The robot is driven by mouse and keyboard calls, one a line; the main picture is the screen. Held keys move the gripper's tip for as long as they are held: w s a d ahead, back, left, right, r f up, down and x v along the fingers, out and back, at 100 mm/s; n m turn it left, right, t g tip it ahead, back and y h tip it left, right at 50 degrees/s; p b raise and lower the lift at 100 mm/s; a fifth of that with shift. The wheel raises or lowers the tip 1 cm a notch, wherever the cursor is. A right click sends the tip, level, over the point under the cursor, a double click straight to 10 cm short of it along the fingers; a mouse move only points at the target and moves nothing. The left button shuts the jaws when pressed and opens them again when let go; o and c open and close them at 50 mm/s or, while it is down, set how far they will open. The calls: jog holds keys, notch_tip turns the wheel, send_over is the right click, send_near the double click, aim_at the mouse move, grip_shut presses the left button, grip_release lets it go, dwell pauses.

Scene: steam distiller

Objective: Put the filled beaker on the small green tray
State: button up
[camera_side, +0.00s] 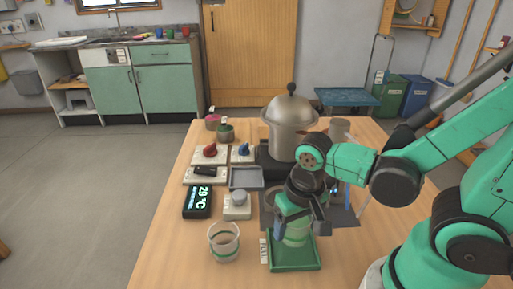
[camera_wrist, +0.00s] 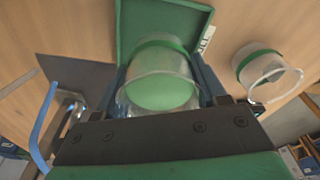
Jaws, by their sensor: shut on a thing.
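My gripper (camera_side: 299,217) is shut on a clear beaker (camera_side: 293,236) with a green band, with one finger on each side of it. The beaker is over the small green tray (camera_side: 295,265); I cannot tell whether its base touches it. In the wrist view the held beaker (camera_wrist: 162,90) looks upright between the fingers, and its inside looks green; liquid and tray colour cannot be told apart. The tray also shows behind it in the wrist view (camera_wrist: 190,18). A second clear beaker (camera_side: 223,243) with a green band stands on the table left of the tray.
A metal pot (camera_side: 290,130) stands behind my gripper. Red and blue knob units (camera_side: 210,153), a grey tray (camera_side: 246,178), a temperature display (camera_side: 198,202) and a small knob box (camera_side: 237,206) are to the left. The table's front left corner is clear.

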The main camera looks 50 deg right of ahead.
aim_at(293, 235)
jog(key=shift+f, duration=1.55)
jog(key=o, duration=1.1)
jog(key=shift+r, duration=0.1)
jog(key=shift+s+r, duration=0.65)
jog(key=shift+r, duration=5.05)
jog(key=w+n+t, duration=0.1)
jog(key=w+t, duration=0.1)
jog(key=w+d+n+t, duration=0.1)
jog(key=w+n+t, duration=0.1)
jog(key=w+d+n+t, duration=0.1)
jog(key=w+t, duration=0.1)
jog(key=shift+w+d+r+y, duration=0.2)
jog(key=shift+w+r+y, duration=0.1)
jog(key=shift+w+r, duration=0.1)
